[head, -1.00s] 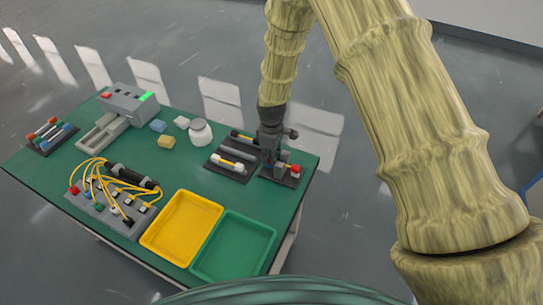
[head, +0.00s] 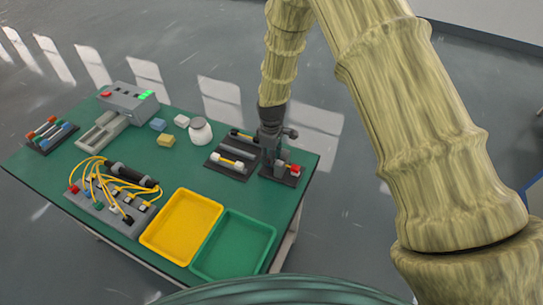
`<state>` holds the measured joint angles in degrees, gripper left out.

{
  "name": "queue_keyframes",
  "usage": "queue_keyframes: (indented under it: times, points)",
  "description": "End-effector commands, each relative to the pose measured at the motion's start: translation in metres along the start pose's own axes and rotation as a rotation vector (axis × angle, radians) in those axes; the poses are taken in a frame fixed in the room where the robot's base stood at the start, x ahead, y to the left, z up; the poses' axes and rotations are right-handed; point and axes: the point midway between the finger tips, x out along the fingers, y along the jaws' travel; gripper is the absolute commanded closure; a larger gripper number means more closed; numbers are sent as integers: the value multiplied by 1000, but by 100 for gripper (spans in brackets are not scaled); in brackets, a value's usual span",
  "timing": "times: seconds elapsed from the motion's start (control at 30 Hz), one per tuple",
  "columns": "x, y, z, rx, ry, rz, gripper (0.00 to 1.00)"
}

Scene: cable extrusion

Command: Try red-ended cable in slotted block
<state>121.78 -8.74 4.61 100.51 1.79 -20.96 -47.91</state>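A white jar (head: 200,132) and small blocks stand behind. A yellow tray (head: 152,243) and a green tray (head: 199,268) lie at the front. A grey machine (head: 125,98) stands back left.

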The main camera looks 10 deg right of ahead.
Motion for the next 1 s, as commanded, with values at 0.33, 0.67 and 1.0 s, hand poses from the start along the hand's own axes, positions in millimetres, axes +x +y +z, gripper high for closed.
queue_keyframes:
  times: [0.33,0.67,1.0]
  points:
    - [0,0,0,0,0,0,56]
    - [-30,1,-1,0,2,2,56]
    - [-86,1,-1,1,2,1,56]
